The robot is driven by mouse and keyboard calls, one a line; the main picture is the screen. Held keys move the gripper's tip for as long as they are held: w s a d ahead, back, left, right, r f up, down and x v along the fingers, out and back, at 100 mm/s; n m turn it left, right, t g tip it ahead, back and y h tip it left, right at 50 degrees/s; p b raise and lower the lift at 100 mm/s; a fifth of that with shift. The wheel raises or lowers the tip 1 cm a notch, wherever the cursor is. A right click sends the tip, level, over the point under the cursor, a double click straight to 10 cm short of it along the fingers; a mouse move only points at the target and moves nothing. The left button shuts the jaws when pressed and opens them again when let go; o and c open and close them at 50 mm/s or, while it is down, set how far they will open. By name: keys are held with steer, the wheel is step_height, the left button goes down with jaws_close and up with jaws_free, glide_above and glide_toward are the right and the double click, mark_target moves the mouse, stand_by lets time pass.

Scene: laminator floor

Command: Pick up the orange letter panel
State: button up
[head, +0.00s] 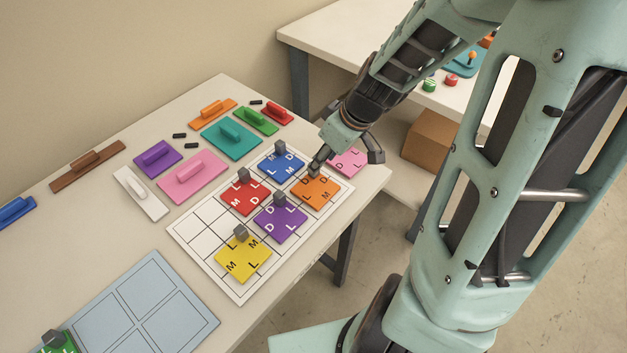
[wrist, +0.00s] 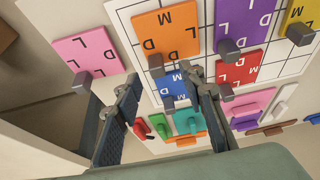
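My gripper (head: 347,158) is open and empty, above the board's far right corner; one finger is close to the orange panel's knob in the head view. The wrist view shows the spread fingers of the gripper (wrist: 162,76) too. I cannot tell whether a finger touches anything.
Pink (head: 352,161), blue (head: 281,167), red (head: 245,197), purple (head: 280,222) and yellow (head: 243,260) letter panels surround it. Several handled plates, such as the teal one (head: 231,140), lie to the left. A pale blue board (head: 146,309) is at front left. A cardboard box (head: 431,139) stands beyond the table.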

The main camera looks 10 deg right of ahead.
mark_target(318, 177)
steer(key=shift+w+d+b+x, duration=0.1)
steer(key=shift+w+b+x, duration=0.05)
steer(key=shift+x, duration=1.25)
steer(key=shift+w+d+b+x, duration=0.15)
steer(key=shift+x, duration=1.3)
steer(key=shift+c, duration=0.5)
jaws_close()
steer(key=shift+r, duration=0.1)
